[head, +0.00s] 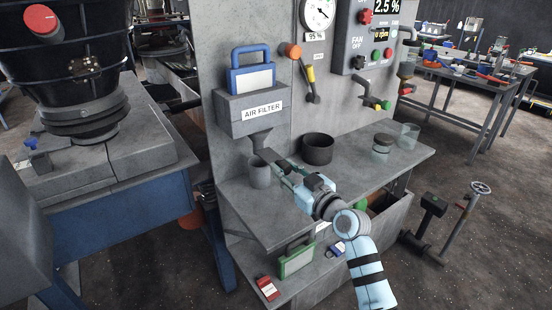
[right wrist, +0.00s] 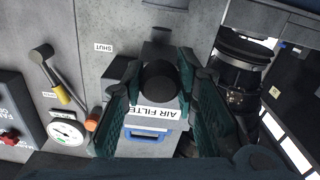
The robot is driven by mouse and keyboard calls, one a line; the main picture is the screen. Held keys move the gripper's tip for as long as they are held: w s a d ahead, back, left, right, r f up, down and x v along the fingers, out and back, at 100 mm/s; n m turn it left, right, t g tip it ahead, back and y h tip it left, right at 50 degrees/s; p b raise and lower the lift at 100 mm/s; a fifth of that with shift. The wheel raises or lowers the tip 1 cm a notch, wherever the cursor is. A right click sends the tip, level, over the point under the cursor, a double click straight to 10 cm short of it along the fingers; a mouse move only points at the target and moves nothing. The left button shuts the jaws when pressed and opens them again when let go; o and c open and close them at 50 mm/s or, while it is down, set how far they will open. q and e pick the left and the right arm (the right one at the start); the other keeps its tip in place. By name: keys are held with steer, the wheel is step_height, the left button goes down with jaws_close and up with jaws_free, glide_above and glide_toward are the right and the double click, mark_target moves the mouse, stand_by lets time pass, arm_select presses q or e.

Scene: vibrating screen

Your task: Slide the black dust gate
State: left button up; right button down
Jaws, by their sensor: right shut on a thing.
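My right gripper (head: 285,170) reaches in over the grey shelf, just right of a grey cup (head: 260,174). In the right wrist view its two teal fingers close around a black round knob (right wrist: 160,82), which looks like the handle of the dust gate. In the head view the gripper covers the knob. The grey air filter box (head: 250,115) with a blue-handled cartridge hangs above; it is upside down in the right wrist view (right wrist: 152,115). A "SHUT" label (right wrist: 103,47) sits on the panel beside the knob. My left gripper is out of view.
A black pot (head: 318,148) and glass jars (head: 382,147) stand on the shelf to the right. A large black machine (head: 70,60) stands left.

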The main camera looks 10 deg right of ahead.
steer(key=c, duration=1.2)
jaws_free()
steer(key=shift+c, duration=0.2)
steer(key=p+v, duration=0.2)
steer(key=v, duration=0.4)
steer(key=shift+f, duration=0.1)
